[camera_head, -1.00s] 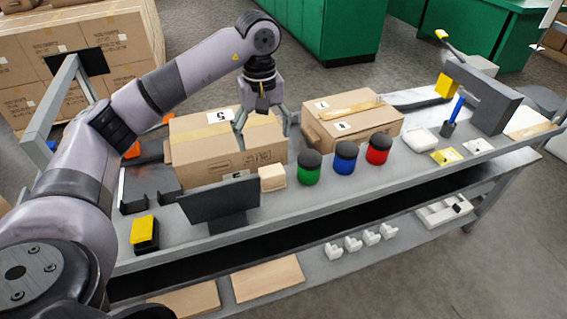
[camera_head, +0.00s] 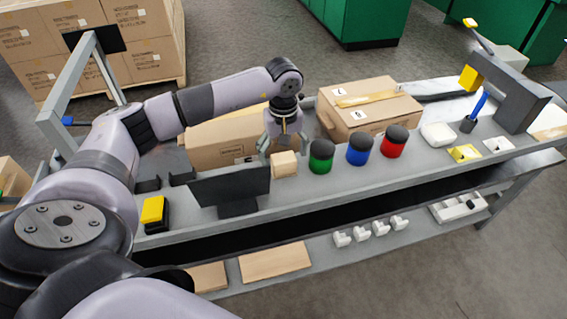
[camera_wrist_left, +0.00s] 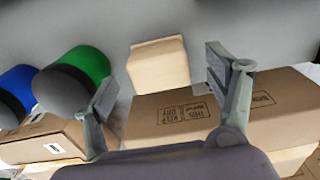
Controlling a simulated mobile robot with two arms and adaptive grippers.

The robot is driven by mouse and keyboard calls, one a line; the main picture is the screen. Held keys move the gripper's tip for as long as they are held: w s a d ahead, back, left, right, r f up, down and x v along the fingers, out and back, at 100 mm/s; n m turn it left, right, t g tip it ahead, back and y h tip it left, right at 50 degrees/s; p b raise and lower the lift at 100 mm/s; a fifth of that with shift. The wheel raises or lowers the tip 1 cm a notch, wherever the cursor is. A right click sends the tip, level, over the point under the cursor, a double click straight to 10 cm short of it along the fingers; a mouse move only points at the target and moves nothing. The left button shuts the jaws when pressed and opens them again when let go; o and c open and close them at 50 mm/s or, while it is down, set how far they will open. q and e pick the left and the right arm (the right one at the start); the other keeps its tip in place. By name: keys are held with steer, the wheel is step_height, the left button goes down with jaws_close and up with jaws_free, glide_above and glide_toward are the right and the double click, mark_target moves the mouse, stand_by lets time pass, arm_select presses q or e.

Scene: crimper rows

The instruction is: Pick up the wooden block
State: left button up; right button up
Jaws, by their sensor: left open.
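The wooden block (camera_head: 285,164) is a small pale cube on the grey workbench (camera_head: 330,185), between the dark monitor and the green jar. In the left wrist view the block (camera_wrist_left: 158,66) lies ahead of the two fingers, between their lines. My left gripper (camera_head: 283,151) is open and empty, pointing down just above and behind the block. In the left wrist view my left gripper (camera_wrist_left: 160,100) has its fingers spread on either side, with the block apart from them. My right gripper is not in view.
Green (camera_head: 321,156), blue (camera_head: 360,150) and red (camera_head: 394,141) jars stand right of the block. A cardboard box (camera_head: 215,145) is behind left, another (camera_head: 370,108) behind right. The dark monitor (camera_head: 230,187) stands close left. Bare bench lies in front of the block.

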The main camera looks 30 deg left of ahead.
mark_target(284, 157)
arm_select(q)
steer(key=f, duration=0.3)
steer(key=f+p, duration=0.1)
steer(key=shift+w+a+f, duration=0.15)
steer(key=shift+w+f, duration=0.1)
steer(key=shift+f, duration=0.15)
steer(key=shift+c, duration=0.5)
steer(key=c, duration=1.2)
